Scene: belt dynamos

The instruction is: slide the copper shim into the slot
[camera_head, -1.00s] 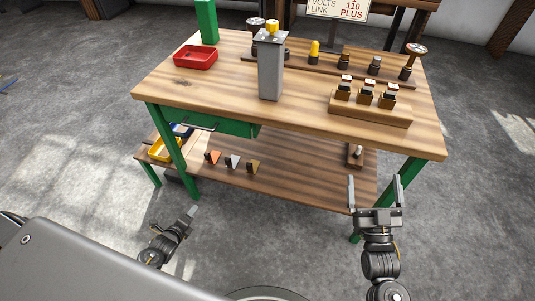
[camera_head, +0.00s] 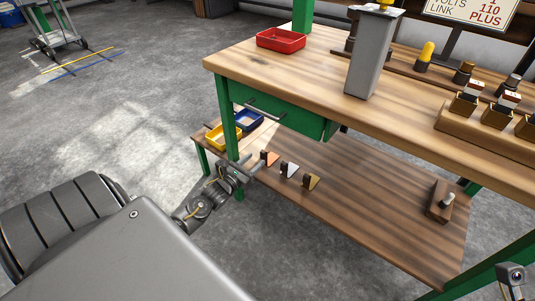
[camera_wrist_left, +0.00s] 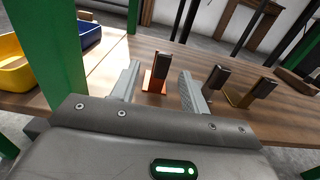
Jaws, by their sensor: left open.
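The copper shim (camera_head: 269,158) stands on the lower shelf at the left of a row of three shims, with a dark block against it. It also shows in the left wrist view (camera_wrist_left: 154,82). My left gripper (camera_head: 254,168) is open beside it; in the left wrist view, its two fingers (camera_wrist_left: 160,74) appear either side of the shim, with nothing gripped. A silver shim (camera_head: 289,170) and a brass shim (camera_head: 311,181) stand to the right. I cannot tell which opening is the slot. My right gripper is out of view; only part of that arm shows at lower right.
A green bench leg (camera_head: 227,120) stands close to my left gripper, under a green drawer (camera_head: 275,108). Yellow (camera_head: 222,138) and blue (camera_head: 248,121) bins sit left on the shelf. A wooden block with a peg (camera_head: 440,201) is at right. The shelf's middle is clear.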

